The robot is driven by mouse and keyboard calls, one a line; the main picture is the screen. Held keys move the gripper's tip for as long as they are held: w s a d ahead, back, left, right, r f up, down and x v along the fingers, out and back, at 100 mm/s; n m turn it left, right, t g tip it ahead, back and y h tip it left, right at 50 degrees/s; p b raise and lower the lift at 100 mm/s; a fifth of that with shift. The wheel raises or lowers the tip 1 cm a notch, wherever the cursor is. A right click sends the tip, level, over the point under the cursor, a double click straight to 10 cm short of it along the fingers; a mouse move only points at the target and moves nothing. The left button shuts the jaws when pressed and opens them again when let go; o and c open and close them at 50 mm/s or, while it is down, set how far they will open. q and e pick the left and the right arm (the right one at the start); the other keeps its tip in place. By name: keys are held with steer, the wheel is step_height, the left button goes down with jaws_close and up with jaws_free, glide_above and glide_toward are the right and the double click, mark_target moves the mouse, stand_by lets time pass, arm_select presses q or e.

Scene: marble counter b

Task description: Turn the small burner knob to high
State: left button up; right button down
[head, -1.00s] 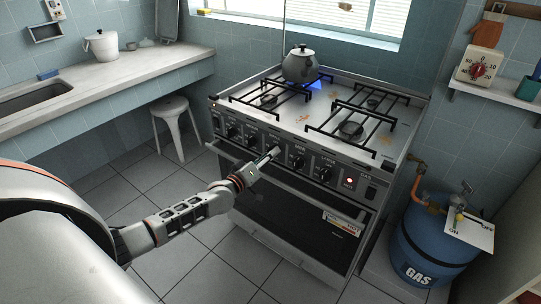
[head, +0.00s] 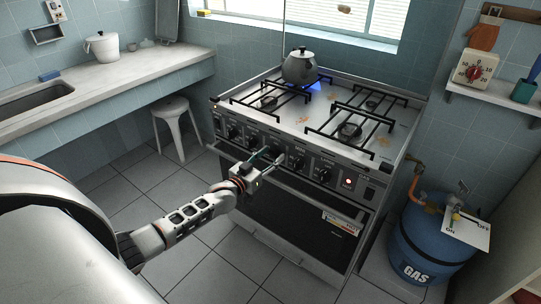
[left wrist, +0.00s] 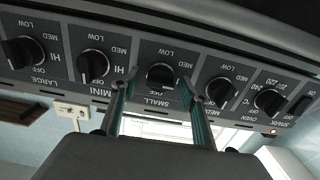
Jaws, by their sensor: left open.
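The small burner knob (left wrist: 160,77) is a black round knob on the stove's grey front panel, marked SMALL in the left wrist view, where the lettering is upside down. My left gripper (left wrist: 154,100) is open, with one teal-lined finger on each side of that knob's lower part. I cannot tell whether the fingers touch it. In the head view my left gripper (head: 266,156) is in front of the panel, its fingers spread and partly covering the knob area. The exact pointer direction is hard to read. My right gripper is not in view.
A kettle (head: 300,66) stands on a back burner with a blue flame. The oven door handle (head: 305,190) runs below the panel. A blue gas cylinder (head: 432,240) stands at right.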

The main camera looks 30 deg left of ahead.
arm_select(q)
steer(key=shift+s, duration=0.1)
steer(key=shift+s+a+r+p, duration=0.1)
steer(key=shift+s+r+p, duration=0.05)
steer(key=shift+s+p, duration=0.8)
steer(key=s+p, duration=0.1)
steer(key=s, duration=0.1)
steer(key=s+p, duration=0.1)
steer(key=s, duration=0.2)
steer(key=shift+a+f, duration=0.2)
steer(key=s, duration=1.2)
steer(key=shift+a, duration=0.45)
